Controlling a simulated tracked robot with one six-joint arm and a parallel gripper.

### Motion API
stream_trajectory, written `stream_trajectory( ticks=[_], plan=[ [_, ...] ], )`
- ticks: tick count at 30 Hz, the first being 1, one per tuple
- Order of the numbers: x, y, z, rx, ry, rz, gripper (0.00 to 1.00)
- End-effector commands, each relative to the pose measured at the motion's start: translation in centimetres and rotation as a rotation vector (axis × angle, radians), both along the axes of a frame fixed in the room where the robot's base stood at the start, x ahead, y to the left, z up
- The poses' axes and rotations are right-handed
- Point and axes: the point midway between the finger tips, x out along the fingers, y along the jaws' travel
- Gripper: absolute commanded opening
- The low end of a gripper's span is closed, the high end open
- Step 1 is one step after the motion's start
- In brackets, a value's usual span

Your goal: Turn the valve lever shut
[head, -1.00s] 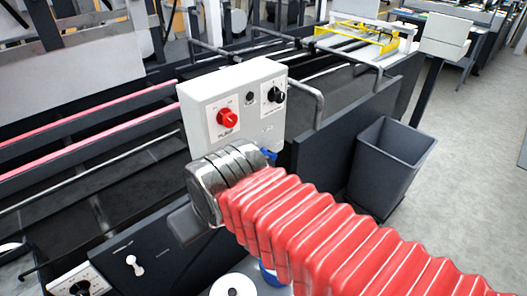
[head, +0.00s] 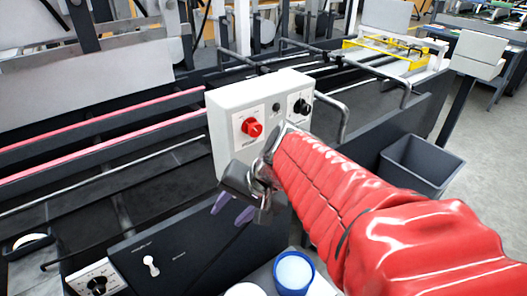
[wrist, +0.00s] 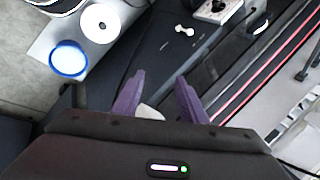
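No valve lever can be told for certain. A small white two-lobed handle (head: 151,266) sits on the dark front panel; it also shows in the wrist view (wrist: 184,30), but I cannot tell whether it is the lever. My gripper (head: 231,209) hangs in front of the grey control box, its purple fingers pointing down and left, above and to the right of that handle. In the wrist view my gripper (wrist: 158,94) has its two fingers apart. A pale object (wrist: 150,112) shows between them, partly hidden by the gripper body; I cannot tell whether it is touched.
The control box (head: 226,108) with a red knob (head: 251,127) and a black knob (head: 301,107) stands just behind my gripper. A blue-rimmed tub (head: 293,271) is below my arm. A grey bin (head: 424,165) stands at the right, with clear floor beyond.

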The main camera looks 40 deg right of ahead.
Motion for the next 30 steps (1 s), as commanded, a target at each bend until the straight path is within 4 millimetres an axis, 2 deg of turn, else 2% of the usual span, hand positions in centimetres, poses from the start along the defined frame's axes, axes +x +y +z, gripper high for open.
stream_trajectory(
  ticks=[7,13,20,27,30],
  plan=[
    [2.6,-5.6,-0.4,0.25,-0.018,-0.327,0.39],
    [2.5,-9.5,-1.2,0.493,-0.015,-0.59,0.39],
    [1.8,-15.2,-1.7,0.776,-0.059,-0.889,0.39],
    [-0.3,-22.2,-1.8,1.067,-0.16,-1.174,0.39],
    [-1.2,-24.5,-1.7,1.16,-0.205,-1.257,0.39]
  ],
)
